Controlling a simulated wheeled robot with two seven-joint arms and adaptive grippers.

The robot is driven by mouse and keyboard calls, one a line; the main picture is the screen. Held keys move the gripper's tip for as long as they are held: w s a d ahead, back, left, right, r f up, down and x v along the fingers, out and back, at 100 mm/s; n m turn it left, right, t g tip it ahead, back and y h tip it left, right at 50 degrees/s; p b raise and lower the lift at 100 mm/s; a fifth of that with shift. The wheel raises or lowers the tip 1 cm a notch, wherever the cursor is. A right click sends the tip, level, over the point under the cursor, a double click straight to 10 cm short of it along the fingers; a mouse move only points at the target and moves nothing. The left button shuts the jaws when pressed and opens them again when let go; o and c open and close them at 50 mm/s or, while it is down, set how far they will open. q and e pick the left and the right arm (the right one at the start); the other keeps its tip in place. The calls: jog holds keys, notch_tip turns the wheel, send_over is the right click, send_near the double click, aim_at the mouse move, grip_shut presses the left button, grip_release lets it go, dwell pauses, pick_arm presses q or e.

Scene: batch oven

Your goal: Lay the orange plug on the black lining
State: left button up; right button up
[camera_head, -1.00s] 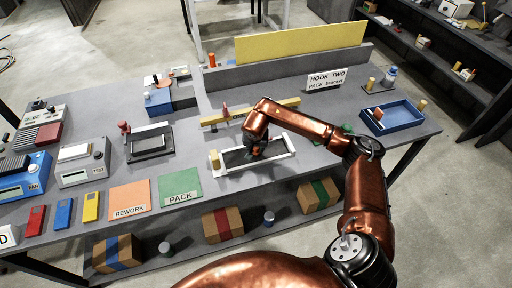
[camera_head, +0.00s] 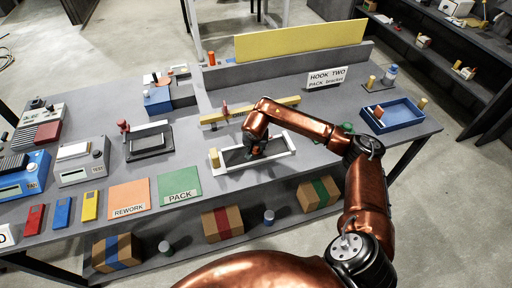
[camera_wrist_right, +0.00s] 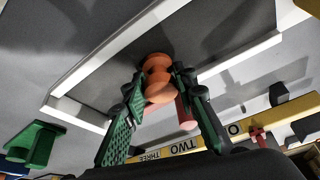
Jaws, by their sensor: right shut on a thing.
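The orange plug (camera_wrist_right: 158,82) is between the fingers of my right gripper (camera_wrist_right: 163,90) in the right wrist view, and the gripper is shut on it. The plug's far end is at or close to the black lining (camera_wrist_right: 215,35); I cannot tell if it touches. The lining (camera_head: 234,157) lies inside a white-edged frame (camera_head: 291,142) on the bench in the head view. My right gripper (camera_head: 256,151) points down over the middle of the lining there, and the arm hides much of the plug. My left gripper is not in view.
A tan block (camera_head: 214,158) stands at the frame's left end. A yellow bar (camera_head: 285,103) lies behind the frame. A blue tray (camera_head: 398,115) is at the right. The green PACK mat (camera_head: 179,185) and orange REWORK mat (camera_head: 129,197) lie to the left.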

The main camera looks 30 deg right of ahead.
jog(key=shift+f, duration=0.15)
jog(key=o, duration=1)
